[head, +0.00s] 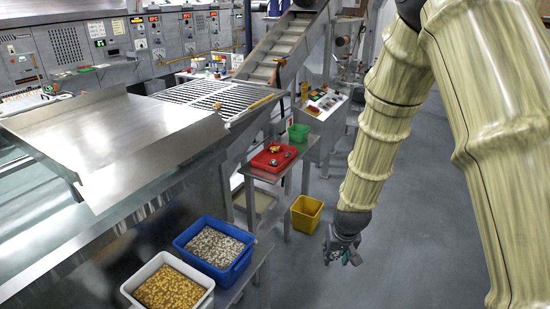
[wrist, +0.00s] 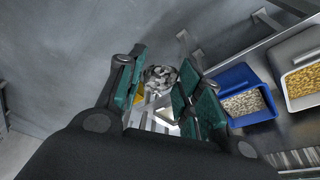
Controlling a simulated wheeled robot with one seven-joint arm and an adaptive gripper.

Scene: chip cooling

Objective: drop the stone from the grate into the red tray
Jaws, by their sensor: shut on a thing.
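My gripper (head: 344,255) hangs low over the open floor, to the right of the yellow bin, in the head view. In the wrist view its green-padded fingers (wrist: 160,88) are shut on a grey, mottled, lumpy stone (wrist: 160,75), partly hidden by the fingers. The red tray (head: 259,165) sits on a small metal stand, up and left of my gripper and apart from it. Several small pieces, yellowish and grey, lie in the tray. The grate (head: 208,94) of slanted metal bars lies farther back on the left; I make out no stone on it.
A green bin (head: 299,132) stands beyond the tray, and a yellow bin (head: 306,214) on the floor. A blue bin (head: 238,263) of pale pieces and a white bin (head: 205,301) of golden pieces are at front left; both show in the wrist view. The right-hand floor is clear.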

